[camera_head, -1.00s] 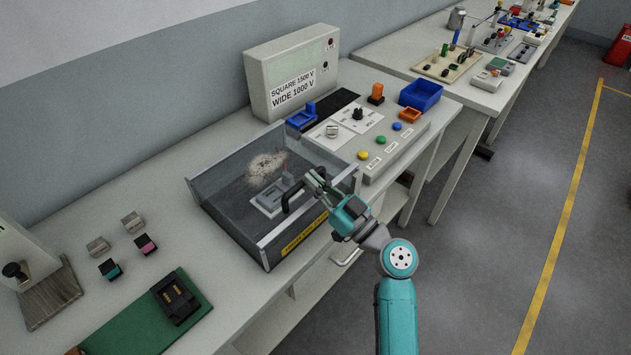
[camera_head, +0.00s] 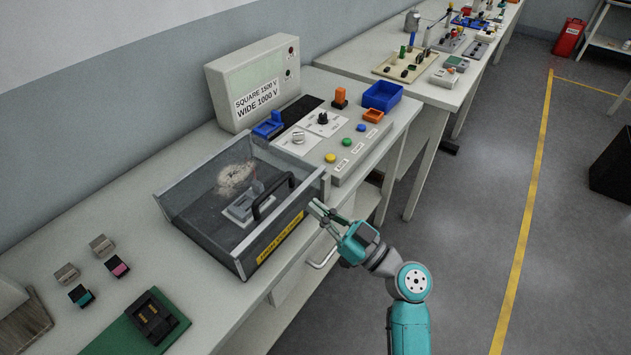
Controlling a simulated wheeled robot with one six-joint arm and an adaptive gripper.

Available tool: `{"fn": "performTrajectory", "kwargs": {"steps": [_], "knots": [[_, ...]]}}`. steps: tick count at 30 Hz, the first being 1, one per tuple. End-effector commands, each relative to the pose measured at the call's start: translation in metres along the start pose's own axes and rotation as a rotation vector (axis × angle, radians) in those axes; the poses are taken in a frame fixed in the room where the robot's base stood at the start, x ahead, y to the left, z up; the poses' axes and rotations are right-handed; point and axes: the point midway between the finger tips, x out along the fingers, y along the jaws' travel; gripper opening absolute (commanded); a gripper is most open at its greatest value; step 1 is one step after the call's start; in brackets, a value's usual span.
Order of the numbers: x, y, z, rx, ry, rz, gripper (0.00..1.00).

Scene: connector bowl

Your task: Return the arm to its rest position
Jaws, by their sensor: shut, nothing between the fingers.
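My teal arm (camera_head: 410,315) reaches up from the bottom right in front of the bench. My gripper (camera_head: 316,208) is shut and empty. It appears just to the right of the clear box's front corner, apart from the black handle (camera_head: 273,196). The clear-walled test box (camera_head: 212,238) sits on the bench with its yellow label at the front. A grey fixture (camera_head: 243,203) shows inside it.
A bench (camera_head: 75,215) carries a meter box (camera_head: 255,83), a control panel with coloured buttons (camera_head: 345,143), small connector blocks (camera_head: 102,245) and a green board (camera_head: 137,325). A drawer handle (camera_head: 322,258) juts from the front. Open floor (camera_head: 470,220) lies to the right.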

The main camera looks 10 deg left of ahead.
Motion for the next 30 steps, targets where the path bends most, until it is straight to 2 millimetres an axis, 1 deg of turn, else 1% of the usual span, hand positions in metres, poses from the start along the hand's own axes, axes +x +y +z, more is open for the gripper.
{"fn": "performTrajectory", "kwargs": {"steps": [5, 7, 8, 11, 14, 18, 20, 21, 25, 27, 29, 30], "knots": [[-0.002, 0.0, 0.0, 0.0, 0.0, 0.0, 0.0], [-0.005, -0.001, 0.004, 0.006, -0.009, 0.01, 0.0], [-0.008, -0.001, 0.007, 0.011, -0.016, 0.019, 0.0], [-0.025, -0.004, 0.028, 0.041, -0.062, 0.078, 0.0], [-0.055, -0.008, 0.056, 0.083, -0.132, 0.175, 0.0], [-0.106, -0.019, 0.094, 0.137, -0.232, 0.334, 0.0], [-0.129, -0.025, 0.107, 0.156, -0.269, 0.4, 0.0], [-0.144, -0.03, 0.115, 0.167, -0.293, 0.445, 0.0], [-0.195, -0.047, 0.133, 0.192, -0.359, 0.585, 0.0], [-0.221, -0.058, 0.139, 0.2, -0.39, 0.657, 0.0], [-0.243, -0.068, 0.141, 0.202, -0.413, 0.717, 0.0], [-0.258, -0.076, 0.143, 0.203, -0.427, 0.756, 0.0]]}}
